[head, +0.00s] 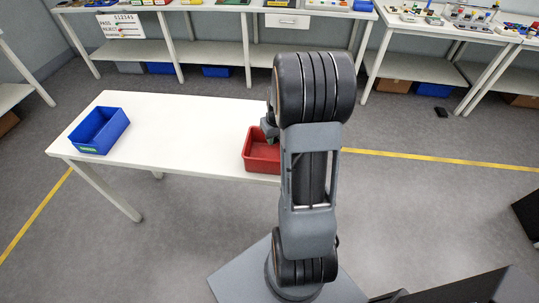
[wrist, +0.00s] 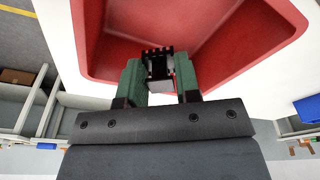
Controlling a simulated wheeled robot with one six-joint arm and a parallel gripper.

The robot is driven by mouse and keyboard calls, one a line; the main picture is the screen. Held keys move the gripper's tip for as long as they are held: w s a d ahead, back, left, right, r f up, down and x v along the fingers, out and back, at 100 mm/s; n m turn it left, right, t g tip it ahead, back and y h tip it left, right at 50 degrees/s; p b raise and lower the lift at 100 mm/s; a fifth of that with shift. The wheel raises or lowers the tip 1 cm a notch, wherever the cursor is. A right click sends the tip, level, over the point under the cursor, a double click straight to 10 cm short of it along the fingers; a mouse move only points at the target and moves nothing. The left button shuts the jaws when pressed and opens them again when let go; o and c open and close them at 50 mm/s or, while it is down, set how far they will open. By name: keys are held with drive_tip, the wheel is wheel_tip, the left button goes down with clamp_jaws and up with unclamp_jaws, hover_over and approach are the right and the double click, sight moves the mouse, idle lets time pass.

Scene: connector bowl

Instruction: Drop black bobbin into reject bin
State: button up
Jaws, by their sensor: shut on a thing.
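My gripper (wrist: 159,72) is shut on the black bobbin (wrist: 157,64), which sits between its two green fingers. The bobbin has a row of dark pins along one edge and a paler grey part below. The red bin (wrist: 92,30) lies beyond the fingertips in the wrist view, and the bobbin shows against its inside. In the head view the red bin (head: 263,165) stands on the white table, partly hidden by my arm. My gripper (head: 270,130) shows only in part there, over the bin, and the bobbin is hidden. No label shows on the red bin.
A blue bin (head: 98,132) stands at the left end of the white table (head: 185,130). The table between the bins is clear. Benches with parts (head: 450,25) line the back, and a small dark object (head: 441,112) lies on the floor.

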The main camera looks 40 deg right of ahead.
drive_tip(key=o, duration=1)
drive_tip(key=shift+c, duration=0.2)
wheel_tip(320, 180, up, 14)
drive_tip(key=s, duration=0.2)
drive_tip(key=shift+a, duration=0.15)
drive_tip(key=shift+f, duration=0.15)
drive_tip(key=s+a+n+t, duration=0.1)
drive_tip(key=s+a, duration=0.4)
drive_tip(key=a, duration=0.5)
drive_tip(key=s+a+t, duration=0.1)
drive_tip(key=s+a, duration=0.4)
drive_tip(key=a, duration=0.5)
drive_tip(key=shift+a+f+n, duration=0.15)
drive_tip(key=shift+a+n, duration=0.05)
drive_tip(key=shift+n, duration=0.2)
